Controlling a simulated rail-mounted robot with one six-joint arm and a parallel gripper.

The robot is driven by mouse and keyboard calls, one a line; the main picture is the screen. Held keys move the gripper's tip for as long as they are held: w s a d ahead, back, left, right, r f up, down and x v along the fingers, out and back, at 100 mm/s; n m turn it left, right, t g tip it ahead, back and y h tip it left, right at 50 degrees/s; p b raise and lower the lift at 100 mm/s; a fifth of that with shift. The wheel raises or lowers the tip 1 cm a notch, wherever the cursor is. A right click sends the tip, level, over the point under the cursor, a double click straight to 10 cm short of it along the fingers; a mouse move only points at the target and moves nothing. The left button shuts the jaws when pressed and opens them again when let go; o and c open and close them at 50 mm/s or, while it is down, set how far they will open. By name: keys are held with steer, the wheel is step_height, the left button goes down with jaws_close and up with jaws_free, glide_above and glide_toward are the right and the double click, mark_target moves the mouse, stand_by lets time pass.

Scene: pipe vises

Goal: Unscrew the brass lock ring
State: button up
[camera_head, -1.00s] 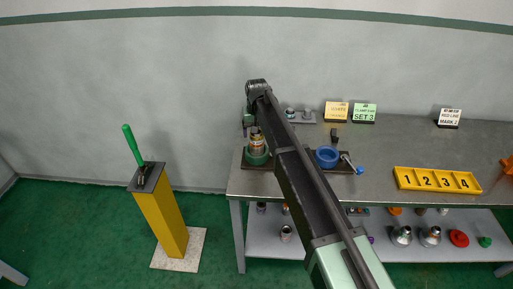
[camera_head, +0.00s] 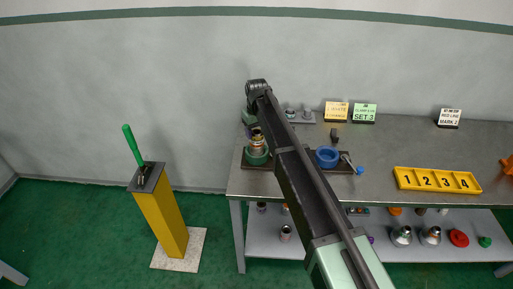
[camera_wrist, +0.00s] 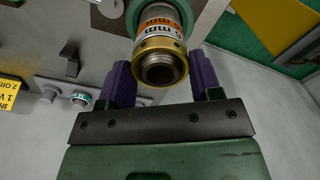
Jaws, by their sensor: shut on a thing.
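The brass lock ring (camera_wrist: 160,47) sits around the end of an upright pipe fitting (camera_wrist: 160,18) with white and orange printed bands. A dark threaded pipe end sticks out past the ring toward the wrist camera. My gripper (camera_wrist: 162,72) has purple fingers on both sides of the ring and is shut on it. In the head view the fitting (camera_head: 258,144) stands in a green round vise (camera_head: 257,158) at the bench's left end. My arm and gripper hide part of the fitting's top there.
A blue round vise (camera_head: 327,157) stands right of my arm. A yellow numbered tray (camera_head: 437,180) lies farther right. Sign cards (camera_head: 364,113) and a grey holder (camera_head: 302,117) stand at the back. A yellow pedestal with a green lever (camera_head: 133,145) stands left of the bench.

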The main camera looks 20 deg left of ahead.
steer(key=n, duration=0.9)
steer(key=shift+n, duration=0.3)
steer(key=shift+n, duration=0.8)
steer(key=n, duration=1.2)
steer(key=o, duration=0.9)
steer(key=shift+o, duration=0.2)
